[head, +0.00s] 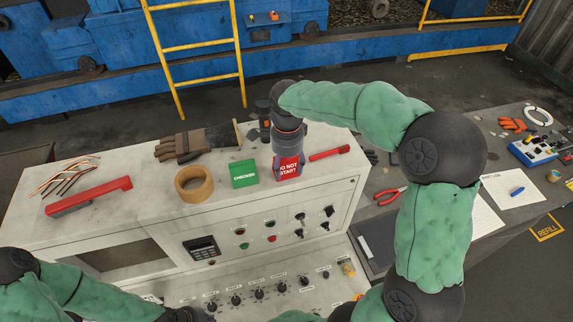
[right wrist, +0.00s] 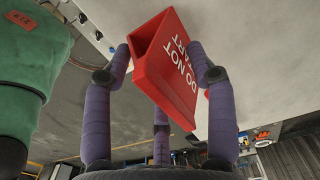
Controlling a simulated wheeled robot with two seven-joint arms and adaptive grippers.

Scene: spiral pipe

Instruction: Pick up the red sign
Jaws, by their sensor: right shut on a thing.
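The red sign (head: 288,168) is a folded red block with white "DO NOT START" lettering, near the front edge of the grey cabinet top. In the right wrist view the sign (right wrist: 172,68) is tilted between purple-grey fingers. My right gripper (head: 289,150) reaches down from above and is shut on the sign; in the right wrist view the gripper's fingers (right wrist: 165,75) press it from both sides. I cannot tell whether the sign touches the cabinet top. My left arm enters at the lower left, with its gripper out of frame.
The green "CHECKED" sign (head: 243,173) stands just left of the red one. A tape roll (head: 194,184), gloves (head: 180,148), copper rods (head: 66,174) and a red-handled brush (head: 90,196) lie further left. A red bar (head: 329,153) lies to the right. Control knobs line the front.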

